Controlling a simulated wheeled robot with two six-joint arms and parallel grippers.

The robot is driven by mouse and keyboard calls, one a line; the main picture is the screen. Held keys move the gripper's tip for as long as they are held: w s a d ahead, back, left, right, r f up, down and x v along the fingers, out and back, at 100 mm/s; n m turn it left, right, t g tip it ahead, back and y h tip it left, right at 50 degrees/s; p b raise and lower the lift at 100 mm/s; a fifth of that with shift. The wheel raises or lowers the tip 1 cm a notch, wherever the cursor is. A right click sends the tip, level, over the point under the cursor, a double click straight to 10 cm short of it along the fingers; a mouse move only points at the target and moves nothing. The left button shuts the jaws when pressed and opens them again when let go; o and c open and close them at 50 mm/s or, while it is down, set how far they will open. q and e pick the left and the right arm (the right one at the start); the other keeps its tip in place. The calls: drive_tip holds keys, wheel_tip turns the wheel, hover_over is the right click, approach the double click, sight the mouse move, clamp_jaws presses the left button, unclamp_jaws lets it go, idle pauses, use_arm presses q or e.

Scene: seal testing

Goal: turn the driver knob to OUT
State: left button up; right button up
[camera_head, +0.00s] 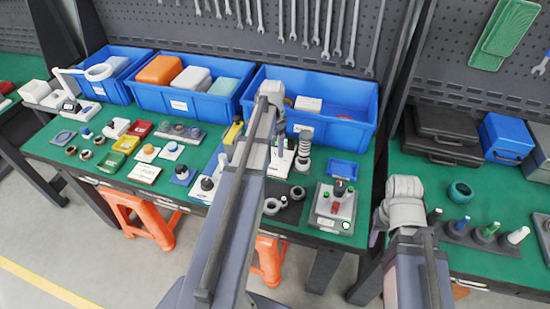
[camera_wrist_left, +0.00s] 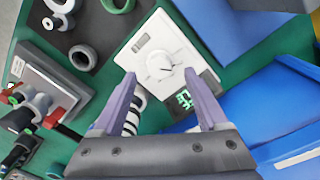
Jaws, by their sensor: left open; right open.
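In the left wrist view a white box (camera_wrist_left: 155,50) carries a round white knob (camera_wrist_left: 160,65) with a thin dark pointer line; its lettering is too small to read. A dark display with green digits (camera_wrist_left: 185,98) sits beside the knob. My left gripper (camera_wrist_left: 159,76) is open, its two purple fingers apart on either side of the knob; I cannot tell whether they touch it. In the head view the white box (camera_head: 281,160) is partly hidden behind my left arm. My right gripper (camera_head: 375,230) shows only as a purple sliver beside its arm.
A ribbed white post (camera_head: 303,152) stands close beside the box. A dark plate with rings (camera_head: 288,210), a grey box with coloured buttons (camera_head: 333,212) and a small blue tray (camera_head: 342,168) are near. A large blue bin (camera_head: 340,136) stands behind.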

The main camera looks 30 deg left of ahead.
sight(275, 156)
use_arm(q)
wheel_tip(275, 156, down, 4)
drive_tip(key=b, duration=0.3)
drive_tip(key=shift+d, duration=0.1)
drive_tip(key=shift+c, duration=0.3)
clamp_jaws()
